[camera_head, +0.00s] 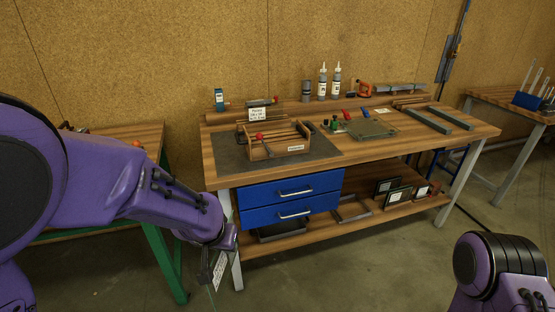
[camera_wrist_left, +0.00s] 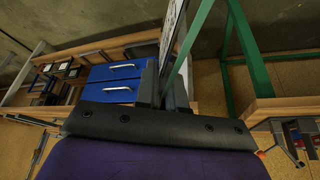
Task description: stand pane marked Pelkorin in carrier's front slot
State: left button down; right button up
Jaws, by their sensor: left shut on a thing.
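My left gripper (camera_head: 211,262) hangs low in front of the workbench, left of its drawers. It is shut on a thin pane (camera_head: 220,272) with a white label, too small to read as Pelkorin. In the left wrist view the gripper's dark fingers (camera_wrist_left: 166,88) pinch the pane (camera_wrist_left: 171,35), seen nearly edge-on. The wooden carrier (camera_head: 272,152) stands on the dark mat on the bench, well above and right of the gripper. It has slats, a red knob and a small front label. My right gripper is out of view.
The workbench (camera_head: 400,148) has blue drawers (camera_head: 290,190) and a lower shelf with several framed panes (camera_head: 398,192). Bottles (camera_head: 323,82), tools and a flat greenish plate (camera_head: 371,129) lie on and behind its top. A green-legged table (camera_head: 165,262) stands close to the left arm.

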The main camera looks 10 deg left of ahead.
aim_at(280, 151)
jog(key=z, duration=0.8)
jog(key=i, duration=0.75)
jog(key=u, duration=0.65)
